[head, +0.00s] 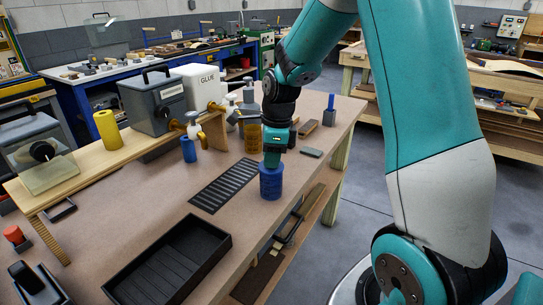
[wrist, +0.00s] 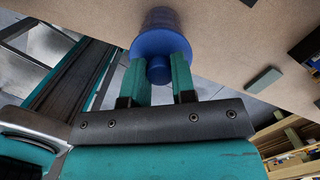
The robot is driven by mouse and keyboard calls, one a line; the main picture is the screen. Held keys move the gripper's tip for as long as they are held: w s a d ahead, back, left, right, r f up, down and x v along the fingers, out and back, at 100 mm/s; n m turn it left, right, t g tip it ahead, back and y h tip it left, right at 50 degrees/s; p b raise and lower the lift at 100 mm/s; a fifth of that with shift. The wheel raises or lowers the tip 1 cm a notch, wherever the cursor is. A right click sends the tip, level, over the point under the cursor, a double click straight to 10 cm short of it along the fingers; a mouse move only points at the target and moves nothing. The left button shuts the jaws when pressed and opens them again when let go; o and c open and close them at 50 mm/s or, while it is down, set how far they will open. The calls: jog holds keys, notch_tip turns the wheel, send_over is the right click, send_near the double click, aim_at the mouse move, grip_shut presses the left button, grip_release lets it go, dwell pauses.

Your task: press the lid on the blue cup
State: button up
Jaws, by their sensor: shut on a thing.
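The blue cup (head: 270,187) stands near the table's right edge in the head view. My gripper (head: 271,160) is directly above it, pointing down. In the wrist view my gripper (wrist: 159,78) has its two green fingers on either side of a round blue knob (wrist: 157,69). The knob sits on the blue lid (wrist: 158,45), and the gripper is shut on it. The lid lines up with the cup at its top. Lid and cup are the same blue, so I cannot tell whether the lid is fully seated or tilted slightly.
A slotted black mat (head: 225,187) lies left of the cup, and a black tray (head: 170,262) is nearer the front. A glue container (head: 205,84), bottles and a wooden shelf (head: 95,165) stand behind. A small grey-green block (head: 312,153) lies to the right.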

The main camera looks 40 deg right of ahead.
jog(key=o, duration=1)
jog(key=shift+f, duration=0.1)
jog(key=shift+c, duration=0.2)
notch_tip(320, 180, up, 17)
jog(key=s+d, duration=0.1)
jog(key=d, duration=0.1)
jog(key=s+a+f+n+y, duration=0.1)
jog(key=s+a+f+n, duration=0.1)
jog(key=s+a+n, duration=0.8)
jog(key=s+a+f+n+y, duration=0.2)
jog(key=s+a+n, duration=0.9)
jog(key=n, duration=1.1)
jog(key=a+f, duration=0.1)
jog(key=a, duration=0.2)
jog(key=shift+a+f+n+g+p, duration=0.25)
jog(key=shift+a+n+g+p, duration=0.05)
jog(key=shift+g+p, duration=0.1)
